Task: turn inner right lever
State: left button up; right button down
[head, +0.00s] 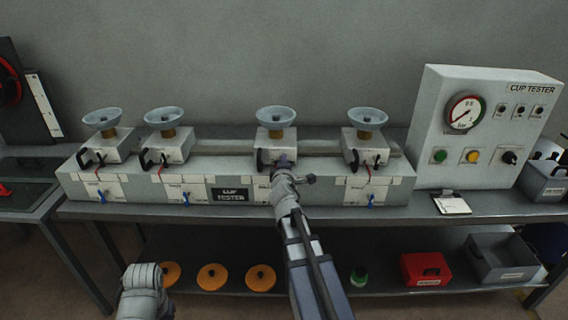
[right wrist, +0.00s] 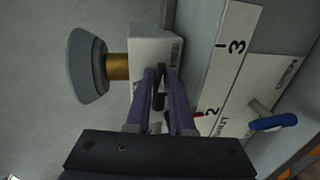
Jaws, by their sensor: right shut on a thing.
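The cup tester bench (head: 333,193) carries a row of grey blocks, each with a cup on top and a black lever on its front. The inner right block (head: 276,147) is the third from the left; it also shows turned sideways in the right wrist view (right wrist: 149,47). My right gripper (head: 284,163) is at the front of this block. In the right wrist view its two fingers (right wrist: 160,75) are shut on the black lever (right wrist: 158,100), which is partly hidden between them. My left gripper is not in view; only a pale part of my left arm shows at the lower left.
A blue valve handle (right wrist: 273,122) sits beside the gripper on the bench front. The neighbouring block (head: 367,146) stands to the right, then a gauge panel (head: 485,125). Orange discs (head: 212,277) and a red box (head: 425,269) lie on the lower shelf.

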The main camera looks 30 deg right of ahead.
jog(key=c, duration=0.8)
grip_release()
jog(key=shift+s, duration=0.1)
jog(key=p+v, duration=0.1)
jog(key=v, duration=0.6)
jog(key=shift+s+a+p, duration=0.15)
jog(key=shift+s+p, duration=0.1)
jog(key=shift+p, duration=0.05)
jog(key=shift+a, duration=0.1)
